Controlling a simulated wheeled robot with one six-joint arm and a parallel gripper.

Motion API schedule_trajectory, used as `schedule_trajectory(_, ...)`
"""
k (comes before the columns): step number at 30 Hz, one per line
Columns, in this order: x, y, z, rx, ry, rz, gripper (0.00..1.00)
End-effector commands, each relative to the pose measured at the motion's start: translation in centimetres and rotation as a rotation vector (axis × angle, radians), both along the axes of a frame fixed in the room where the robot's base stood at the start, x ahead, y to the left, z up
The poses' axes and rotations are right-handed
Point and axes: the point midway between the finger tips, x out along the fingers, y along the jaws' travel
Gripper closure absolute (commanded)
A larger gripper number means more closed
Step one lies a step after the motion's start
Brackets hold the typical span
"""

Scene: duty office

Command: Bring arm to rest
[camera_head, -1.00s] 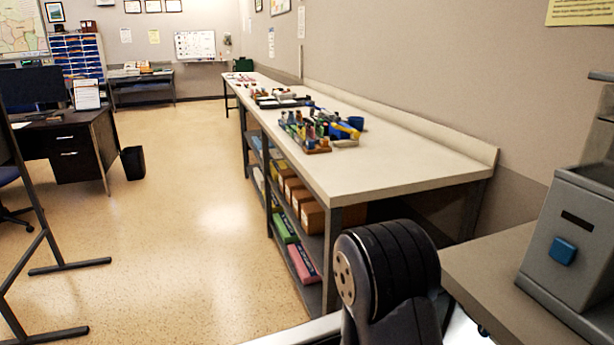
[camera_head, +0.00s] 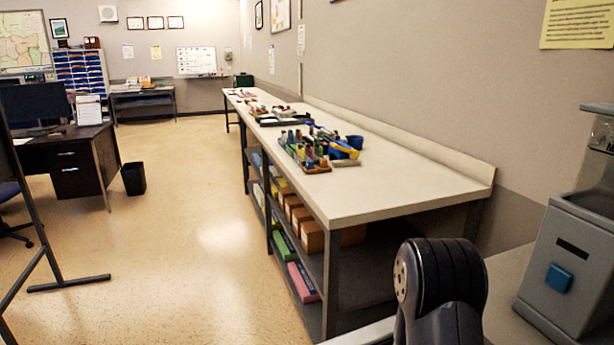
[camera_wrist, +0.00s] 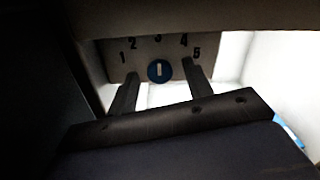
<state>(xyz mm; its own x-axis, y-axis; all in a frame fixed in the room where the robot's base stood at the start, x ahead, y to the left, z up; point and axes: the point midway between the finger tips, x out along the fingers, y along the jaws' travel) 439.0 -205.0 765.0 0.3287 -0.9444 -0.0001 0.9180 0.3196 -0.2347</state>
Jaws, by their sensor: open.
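My gripper (camera_wrist: 160,92) shows in the wrist view with its two dark fingers apart and nothing between them. Beyond the fingertips is a panel (camera_wrist: 118,70) with the numbers 1 to 5 and a round blue dial (camera_wrist: 159,70) with a white mark. I cannot tell whether the fingers touch the panel. In the head view only a dark rounded joint of my arm shows at the bottom right; the gripper is hidden there.
A long workbench (camera_head: 400,190) with small coloured items runs along the right wall. A grey machine with a blue button (camera_head: 559,278) stands at the right. A desk (camera_head: 75,165) and black bin (camera_head: 133,178) stand left. The floor (camera_head: 190,240) between is clear.

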Motion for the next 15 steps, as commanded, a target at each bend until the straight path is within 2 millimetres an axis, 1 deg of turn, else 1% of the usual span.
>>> schedule_trajectory(1,0.01,0.01,0.48,-0.013,0.042,0.001,0.52)
schedule_trajectory(14,-0.04,0.04,0.44,-0.151,0.434,0.001,0.52)
schedule_trajectory(15,-0.11,0.57,0.09,-0.155,0.447,0.005,0.52)
